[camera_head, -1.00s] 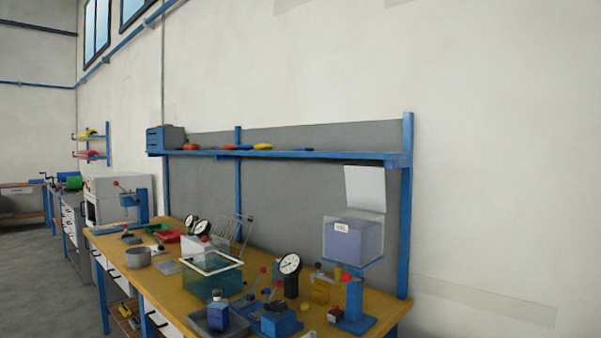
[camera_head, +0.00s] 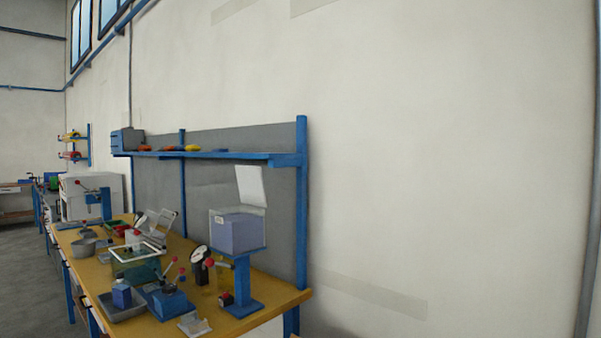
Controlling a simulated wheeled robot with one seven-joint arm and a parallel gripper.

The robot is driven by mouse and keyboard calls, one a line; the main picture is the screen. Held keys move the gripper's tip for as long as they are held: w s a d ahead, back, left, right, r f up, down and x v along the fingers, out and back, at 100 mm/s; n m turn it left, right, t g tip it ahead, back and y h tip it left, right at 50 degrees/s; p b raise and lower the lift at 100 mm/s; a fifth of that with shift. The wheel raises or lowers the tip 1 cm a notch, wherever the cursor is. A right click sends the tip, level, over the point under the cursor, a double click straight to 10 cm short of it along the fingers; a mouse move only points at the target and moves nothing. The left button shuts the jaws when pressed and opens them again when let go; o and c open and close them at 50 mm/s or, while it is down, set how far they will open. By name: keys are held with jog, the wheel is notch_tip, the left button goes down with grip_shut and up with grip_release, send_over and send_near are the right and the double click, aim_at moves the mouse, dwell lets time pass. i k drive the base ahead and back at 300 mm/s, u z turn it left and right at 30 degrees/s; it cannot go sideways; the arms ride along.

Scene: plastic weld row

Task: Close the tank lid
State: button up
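A clear tank with a pale rim (camera_head: 135,254) and teal contents stands on the yellow workbench. A tilted, pale-framed panel (camera_head: 162,222) stands up behind it; I cannot tell whether it is joined to the tank. To the right, a clear box with a blue-violet block inside (camera_head: 237,234) sits on a blue stand. A pale translucent flap (camera_head: 250,186) stands raised above its back edge, so this box looks open at the top. I cannot tell for sure which of the two is the task's tank. My gripper is not in view.
The yellow workbench (camera_head: 268,303) is crowded with a grey tray (camera_head: 122,305), a blue lever fixture (camera_head: 168,303), a dial gauge (camera_head: 200,262) and a blue stand (camera_head: 243,285). A blue shelf (camera_head: 220,155) runs above. Bare wall lies to the right.

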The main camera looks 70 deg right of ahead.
aim_at(250, 178)
jog(key=k, duration=0.45)
jog(key=z, duration=0.85)
